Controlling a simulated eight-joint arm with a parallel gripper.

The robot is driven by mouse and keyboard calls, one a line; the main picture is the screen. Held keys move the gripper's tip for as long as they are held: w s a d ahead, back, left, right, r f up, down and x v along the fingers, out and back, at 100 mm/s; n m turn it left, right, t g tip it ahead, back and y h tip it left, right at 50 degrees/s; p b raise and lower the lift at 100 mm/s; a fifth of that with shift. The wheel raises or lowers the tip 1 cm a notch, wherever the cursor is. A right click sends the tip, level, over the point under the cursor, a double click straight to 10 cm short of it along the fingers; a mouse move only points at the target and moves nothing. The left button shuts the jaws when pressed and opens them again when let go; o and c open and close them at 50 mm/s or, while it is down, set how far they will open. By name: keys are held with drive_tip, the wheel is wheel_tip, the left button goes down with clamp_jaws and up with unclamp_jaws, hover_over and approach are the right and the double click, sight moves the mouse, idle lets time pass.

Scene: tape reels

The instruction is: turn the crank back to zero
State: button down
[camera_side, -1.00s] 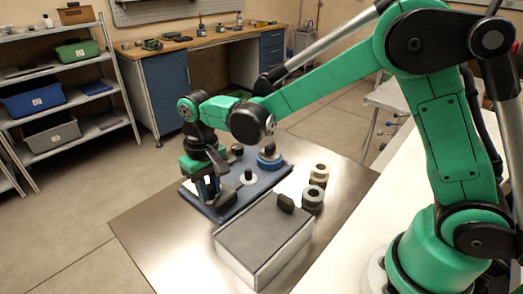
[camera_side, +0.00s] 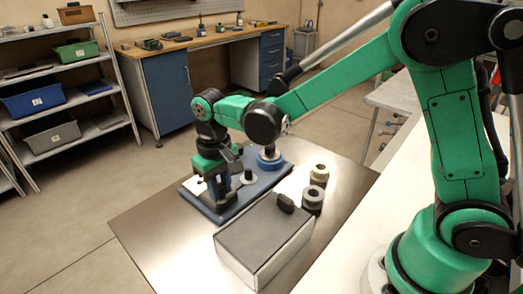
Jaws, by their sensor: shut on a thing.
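The blue base board (camera_side: 232,208) lies on the metal table top. My gripper (camera_side: 218,193) points down over the left part of this board, its jaws shut on what seems to be the crank. The crank is mostly hidden by my gripper, and I cannot read its angle. A pale disc with a dark knob (camera_side: 248,178) stands on the board just right of my gripper. A blue reel with a dark top (camera_side: 270,159) stands at the board's back right corner.
A grey-topped box (camera_side: 264,237) with a dark knob (camera_side: 285,202) stands in front of the board. Stacked reels, one dark (camera_side: 312,196) and one pale (camera_side: 320,173), stand right of the board. The table's front left is clear.

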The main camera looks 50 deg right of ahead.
drive_tip(key=shift+d, duration=0.4)
drive_tip(key=shift+d, duration=0.7)
drive_tip(key=shift+w+d, duration=0.35)
drive_tip(key=shift+d, duration=0.25)
drive_tip(key=shift+w, duration=0.1)
